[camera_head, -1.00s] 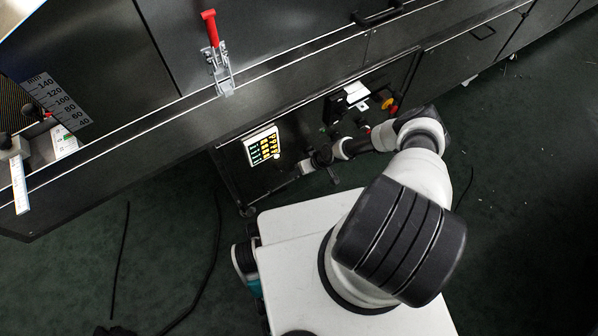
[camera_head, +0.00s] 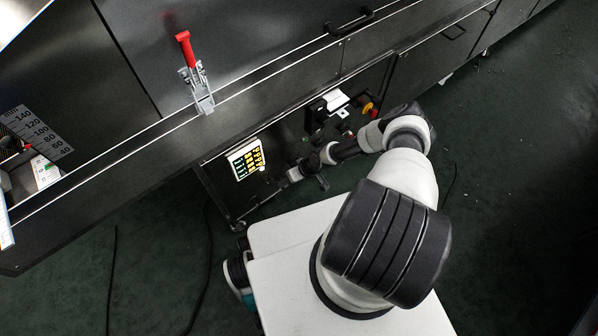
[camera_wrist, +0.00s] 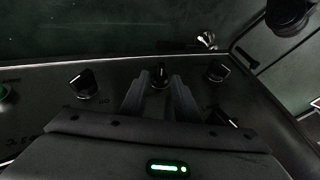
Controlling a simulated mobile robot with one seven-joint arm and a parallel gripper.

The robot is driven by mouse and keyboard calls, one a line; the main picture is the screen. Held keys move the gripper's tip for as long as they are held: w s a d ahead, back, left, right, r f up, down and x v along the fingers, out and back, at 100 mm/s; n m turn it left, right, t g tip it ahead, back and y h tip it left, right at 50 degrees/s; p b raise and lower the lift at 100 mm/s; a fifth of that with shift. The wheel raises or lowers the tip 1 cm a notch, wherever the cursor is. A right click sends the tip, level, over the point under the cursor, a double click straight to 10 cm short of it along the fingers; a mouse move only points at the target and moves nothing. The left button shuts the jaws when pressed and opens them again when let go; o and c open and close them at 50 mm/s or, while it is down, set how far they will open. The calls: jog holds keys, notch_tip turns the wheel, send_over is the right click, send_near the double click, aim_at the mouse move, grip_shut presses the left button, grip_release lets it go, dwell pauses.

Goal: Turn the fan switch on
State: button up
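In the wrist view, the control panel (camera_wrist: 50,113) carries three black rotary knobs: a left knob (camera_wrist: 83,82), a middle knob (camera_wrist: 160,75) and a right knob (camera_wrist: 217,71). I cannot read which one is the fan switch. My gripper (camera_wrist: 159,79) is open, with its two fingers apart on either side of the middle knob. A gap seems to show on each side; contact cannot be told. In the head view, my gripper (camera_head: 291,175) is low at the panel, right of the lit display (camera_head: 246,160), and the knobs are hidden or too small there.
A green button (camera_wrist: 3,92) is at the panel's left edge. In the head view, a red-yellow emergency button (camera_head: 369,109) and a white box (camera_head: 336,101) are on the panel beyond my arm. A red-handled clamp (camera_head: 187,52) stands above. The dark floor (camera_head: 130,235) is mostly clear except for cables.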

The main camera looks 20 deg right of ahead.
jog(key=p+v, duration=0.4)
jog(key=v, duration=1.1)
jog(key=shift+r, duration=0.2)
jog(key=shift+d, duration=0.1)
